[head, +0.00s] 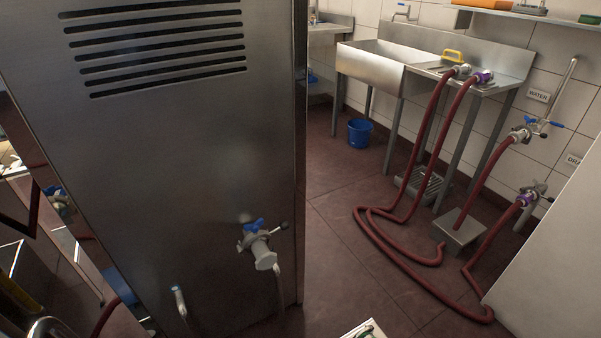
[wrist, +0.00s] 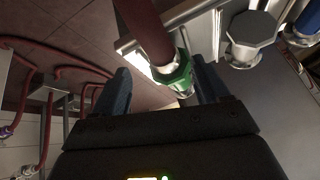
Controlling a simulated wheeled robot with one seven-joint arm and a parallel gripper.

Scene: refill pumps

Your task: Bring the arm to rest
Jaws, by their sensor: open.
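My gripper (wrist: 160,72) shows in the wrist view with its two dark fingers spread apart and open. A dark red hose end with a green collar (wrist: 179,76) lies in line with the gap, close to the right finger. I cannot tell whether the finger touches it. My gripper and arm are not seen in the head view.
A steel cabinet (head: 170,150) with a blue-handled valve (head: 258,240) fills the left of the head view. Red hoses (head: 385,240) lie on the floor at right, near a sink (head: 375,65) and a blue bucket (head: 359,132). A grey cap (wrist: 252,38) is beside the green collar.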

